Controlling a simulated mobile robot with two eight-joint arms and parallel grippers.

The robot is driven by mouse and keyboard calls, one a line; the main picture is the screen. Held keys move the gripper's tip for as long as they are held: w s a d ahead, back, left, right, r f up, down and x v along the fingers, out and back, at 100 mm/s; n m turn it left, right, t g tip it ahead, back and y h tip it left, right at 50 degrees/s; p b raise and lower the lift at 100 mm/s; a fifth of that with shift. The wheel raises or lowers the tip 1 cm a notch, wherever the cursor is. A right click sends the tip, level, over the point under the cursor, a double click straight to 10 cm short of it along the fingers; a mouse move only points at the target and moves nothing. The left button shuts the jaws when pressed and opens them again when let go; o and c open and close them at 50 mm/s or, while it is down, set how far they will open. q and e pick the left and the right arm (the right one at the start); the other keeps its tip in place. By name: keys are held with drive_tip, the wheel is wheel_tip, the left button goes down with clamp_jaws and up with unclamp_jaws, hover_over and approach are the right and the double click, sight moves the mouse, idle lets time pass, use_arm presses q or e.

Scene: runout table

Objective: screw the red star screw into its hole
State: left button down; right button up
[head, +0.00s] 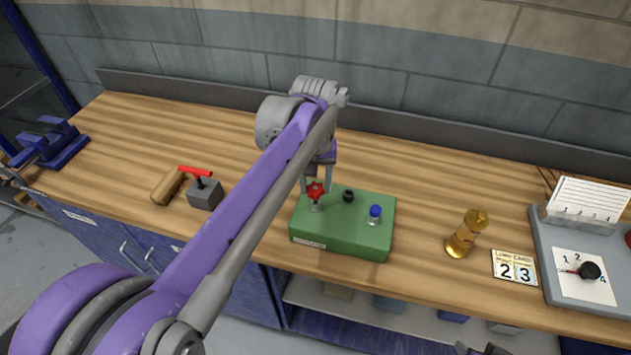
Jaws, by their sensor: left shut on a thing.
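The red star screw (315,190) stands upright at the left part of the green block (345,243), over its top face. My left gripper (316,184) reaches down from above and is shut on the screw's red head. The hole under the screw is hidden, and I cannot tell how deep the screw sits. A black knob (348,196) and a blue-capped screw (375,212) stand on the same block. Only a small grey part of what looks like my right gripper (480,350) shows at the bottom edge, too little to tell its state.
A grey block with a red T-handle (205,194) and a wooden piece (167,187) lie left. A brass cylinder (465,236), a number card (515,268) and a grey panel with a dial (545,240) are right. A blue vise (55,145) is far left. The wall runs behind.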

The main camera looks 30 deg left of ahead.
use_arm(q)
drive_tip(key=shift+f+b, duration=0.45)
drive_tip(key=shift+f, duration=0.5)
drive_tip(key=m, duration=1.4)
drive_tip(key=shift+p, duration=0.4)
drive_tip(key=m, duration=1.1)
drive_tip(key=shift+m, duration=0.3)
drive_tip(key=m, duration=0.4)
